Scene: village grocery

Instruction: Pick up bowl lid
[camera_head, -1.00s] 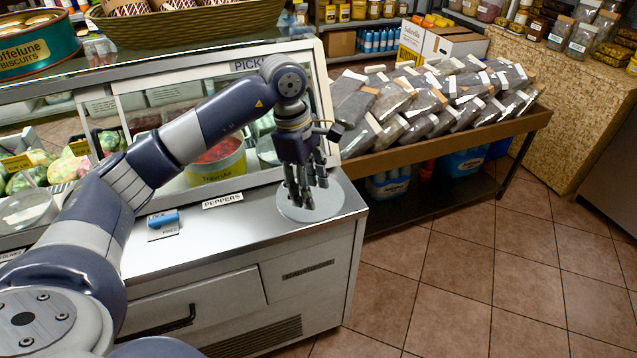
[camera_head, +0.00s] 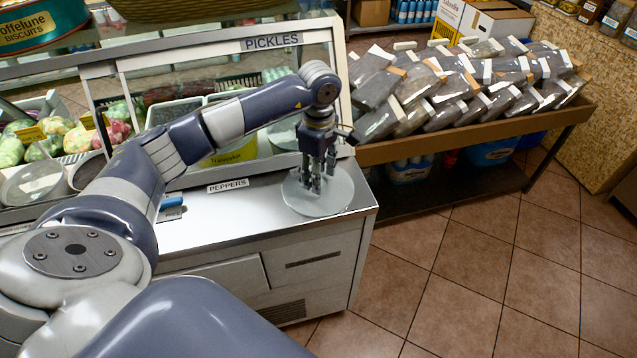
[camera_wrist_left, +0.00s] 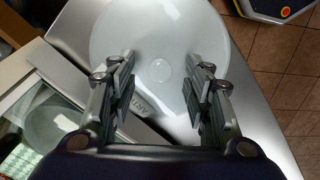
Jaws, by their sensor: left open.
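The bowl lid (camera_head: 318,196) is a round, pale, translucent disc lying on the right end of the steel counter. My left gripper (camera_head: 316,188) points down over it, with its fingertips close to the lid's middle. In the left wrist view the lid (camera_wrist_left: 160,30) fills the upper middle, with a small round knob (camera_wrist_left: 160,70) at its centre. The left gripper (camera_wrist_left: 160,85) is open there, its fingers on either side of the knob with gaps on both sides. I cannot tell whether the fingertips touch the lid. My right gripper is not in view.
The steel counter (camera_head: 245,204) carries a PEPPERS label (camera_head: 228,186) and a blue item (camera_head: 171,202) left of the lid. The glass display case stands behind. A shelf of packed bags (camera_head: 400,115) is to the right. Tiled floor (camera_head: 480,245) is clear.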

